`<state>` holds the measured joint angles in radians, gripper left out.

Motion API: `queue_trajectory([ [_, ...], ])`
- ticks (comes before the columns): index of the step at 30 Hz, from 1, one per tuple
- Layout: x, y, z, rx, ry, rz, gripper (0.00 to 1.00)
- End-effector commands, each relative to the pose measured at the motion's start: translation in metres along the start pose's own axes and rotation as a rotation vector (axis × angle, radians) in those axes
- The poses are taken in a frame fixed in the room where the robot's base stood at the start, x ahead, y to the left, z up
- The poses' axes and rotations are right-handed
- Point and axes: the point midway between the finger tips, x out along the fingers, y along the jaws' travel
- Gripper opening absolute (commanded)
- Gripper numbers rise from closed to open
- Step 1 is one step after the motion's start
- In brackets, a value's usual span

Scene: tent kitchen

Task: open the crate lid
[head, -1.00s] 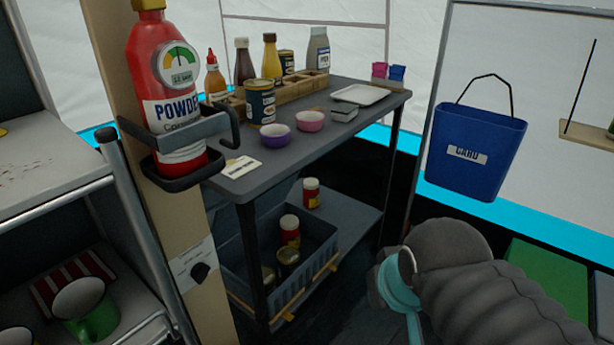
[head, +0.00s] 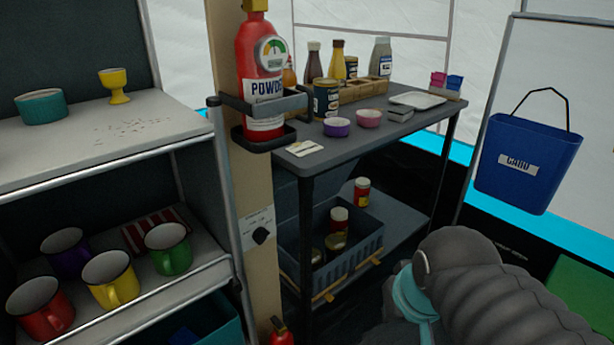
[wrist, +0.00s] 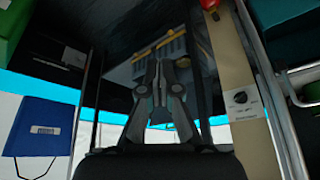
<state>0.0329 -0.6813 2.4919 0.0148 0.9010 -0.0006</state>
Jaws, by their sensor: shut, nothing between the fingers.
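A blue-grey crate (head: 350,262) stands on the lower shelf of the dark table, with jars showing inside its open top. A dark sloping panel (head: 318,212) shows behind its left side; I cannot tell whether it is the lid. Yellow clips (head: 328,297) show along its lower front. In the wrist view the crate (wrist: 176,48) lies ahead of the fingers, dim and partly hidden by them. My gripper (wrist: 160,66) is shut and empty, apart from the crate as far as I can see. In the head view only my arm shows; the fingers are hidden.
A tan post (head: 256,200) with a red powder extinguisher (head: 262,90) stands left of the table (head: 345,155). A shelf unit (head: 80,165) with several mugs is at left. A blue bin (head: 528,165) hangs at right. A green box (head: 580,300) is at lower right.

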Motion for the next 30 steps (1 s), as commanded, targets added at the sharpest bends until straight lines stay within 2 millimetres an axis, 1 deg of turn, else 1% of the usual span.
queue_trajectory([
  [1, 0.018, 0.004, 0.002, 0.029, -0.042, -0.001, 0.0],
  [4, 0.046, 0.005, 0.001, 0.097, -0.126, -0.028, 0.0],
  [7, 0.074, 0.002, -0.002, 0.177, -0.214, -0.08, 0.0],
  [11, 0.109, -0.009, -0.009, 0.289, -0.317, -0.175, 0.0],
  [14, 0.135, -0.019, -0.019, 0.384, -0.386, -0.268, 0.0],
  [17, 0.16, -0.031, -0.034, 0.486, -0.44, -0.378, 0.0],
  [20, 0.184, -0.041, -0.054, 0.593, -0.476, -0.506, 0.0],
  [23, 0.207, -0.05, -0.083, 0.701, -0.482, -0.655, 0.0],
  [24, 0.216, -0.052, -0.098, 0.744, -0.473, -0.72, 0.0],
  [26, 0.228, -0.053, -0.121, 0.808, -0.445, -0.821, 0.0],
  [27, 0.236, -0.052, -0.138, 0.846, -0.418, -0.887, 0.0],
  [29, 0.244, -0.049, -0.163, 0.898, -0.363, -0.983, 0.0],
  [30, 0.249, -0.045, -0.181, 0.928, -0.317, -1.045, 0.0],
])
